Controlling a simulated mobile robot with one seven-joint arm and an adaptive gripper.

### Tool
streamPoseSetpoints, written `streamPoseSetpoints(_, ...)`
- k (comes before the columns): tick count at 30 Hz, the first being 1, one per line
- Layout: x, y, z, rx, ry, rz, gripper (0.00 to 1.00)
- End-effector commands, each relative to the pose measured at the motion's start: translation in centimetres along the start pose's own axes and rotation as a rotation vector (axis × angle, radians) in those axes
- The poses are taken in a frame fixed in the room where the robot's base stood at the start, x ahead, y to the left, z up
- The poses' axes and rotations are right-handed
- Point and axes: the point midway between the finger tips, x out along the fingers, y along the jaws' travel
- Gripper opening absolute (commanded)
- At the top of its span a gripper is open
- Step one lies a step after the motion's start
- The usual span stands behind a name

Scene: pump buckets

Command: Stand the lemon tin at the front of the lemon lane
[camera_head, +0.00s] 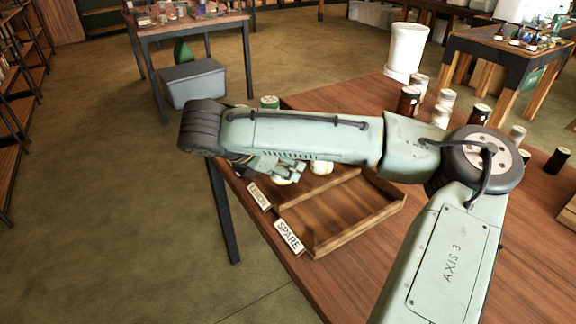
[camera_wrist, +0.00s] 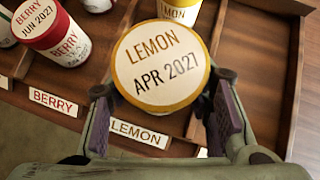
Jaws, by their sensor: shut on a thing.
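The lemon tin (camera_wrist: 158,62), its pale lid marked LEMON APR 2027 with a yellow rim, is between the two fingers of my gripper (camera_wrist: 163,108), which is shut on it. It is over the front of the lemon lane, just behind the LEMON label (camera_wrist: 138,133). Whether its base touches the lane floor is hidden. A second lemon tin (camera_wrist: 181,10) stands behind it in the lane. In the head view my gripper (camera_head: 274,169) is partly covered by my arm, near the lane label (camera_head: 258,195).
A berry tin (camera_wrist: 48,27) stands in the lane to the left, behind the BERRY label (camera_wrist: 53,101). The spare lane (camera_head: 345,215) is empty, with its SPARE label (camera_head: 289,236). Several dark and white jars and a white bucket (camera_head: 405,50) stand further back.

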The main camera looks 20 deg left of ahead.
Motion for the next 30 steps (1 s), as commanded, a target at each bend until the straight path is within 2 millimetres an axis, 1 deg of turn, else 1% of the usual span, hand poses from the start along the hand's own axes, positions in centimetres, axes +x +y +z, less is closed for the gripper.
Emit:
streamPoseSetpoints(1,0.4,0.1,0.6,0.002,-0.001,-0.002,0.14)
streamPoseSetpoints(5,1.1,0.5,1.0,0.000,0.000,0.000,0.14)
streamPoseSetpoints(8,2.0,0.7,1.8,0.002,-0.001,-0.002,0.14)
streamPoseSetpoints(12,3.6,0.7,0.2,-0.003,0.000,-0.001,0.14)
streamPoseSetpoints(15,4.3,0.8,-0.5,-0.001,-0.001,0.000,0.14)
streamPoseSetpoints(27,4.8,0.8,-1.1,0.000,0.001,0.000,0.14)
streamPoseSetpoints(28,4.8,0.8,-1.1,0.000,0.001,0.000,0.47)
streamPoseSetpoints(30,4.8,0.8,-1.1,0.000,0.001,0.000,0.51)
